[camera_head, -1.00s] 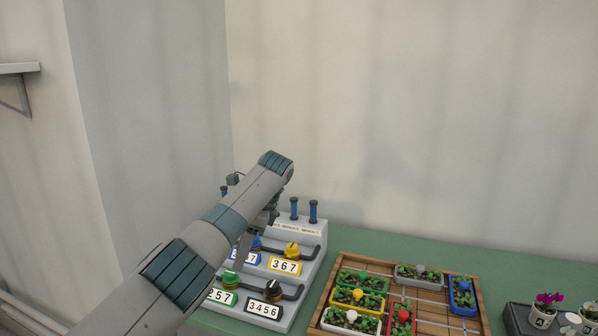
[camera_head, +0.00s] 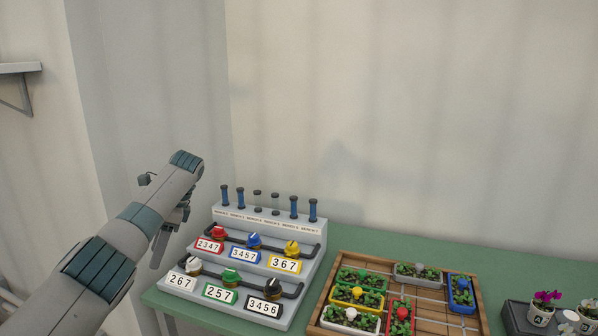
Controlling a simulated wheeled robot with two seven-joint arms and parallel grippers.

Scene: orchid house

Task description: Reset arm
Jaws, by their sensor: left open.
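My left arm comes in from the lower left, and my left gripper (camera_head: 160,243) hangs below its wrist, left of the valve panel. The gripper is open and its jaws are partly hidden by the arm; I see nothing held in it. The grey stepped valve panel (camera_head: 237,310) stands on the green table, apart from the arm. It carries coloured knobs in two rows, with number labels such as 2347 (camera_head: 209,246) and 3456 (camera_head: 264,308). Several small tubes, some blue, stand along its back. My right gripper is out of view.
Right of the panel, a wooden slatted tray (camera_head: 440,325) holds several coloured planters. A dark tray (camera_head: 514,318) with potted orchids (camera_head: 541,309) stands at the far right. The green table (camera_head: 390,243) is bare along the back. A wall shelf (camera_head: 20,68) is at upper left.

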